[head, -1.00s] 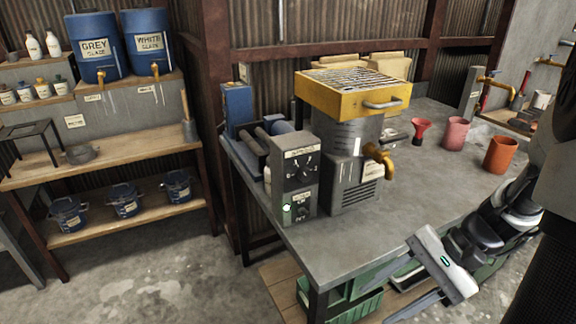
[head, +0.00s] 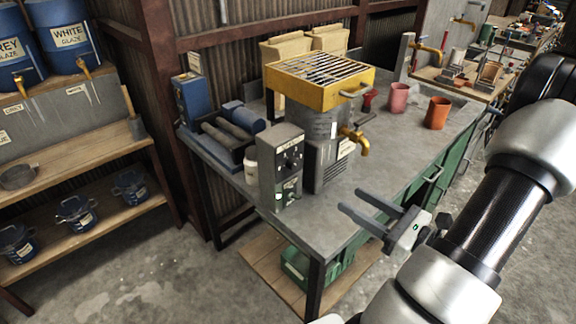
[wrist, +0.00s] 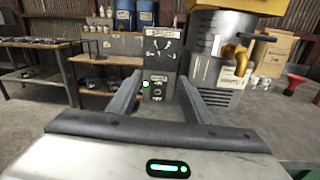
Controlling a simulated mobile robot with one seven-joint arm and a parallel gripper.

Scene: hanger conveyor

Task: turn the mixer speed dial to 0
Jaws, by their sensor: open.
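The mixer speed dial (wrist: 160,50) is a small dark knob with marks around it, on the upper front panel of a grey control box (head: 265,165). The dial (head: 291,155) also shows in the head view, but its pointer is too small to read. A lower panel on the box has a switch and a green light (wrist: 146,85). My gripper (head: 358,208) is open and empty, in front of the box and apart from it. In the wrist view the box stands between the two fingers (wrist: 160,98), farther off.
Right of the box stands a grey mixer (head: 325,135) with a yellow grated top and a brass tap (head: 357,140). Pink (head: 398,97) and orange (head: 437,112) cups stand farther right on the bench. A blue-framed roller unit (head: 222,140) is left of the box. The bench front is clear.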

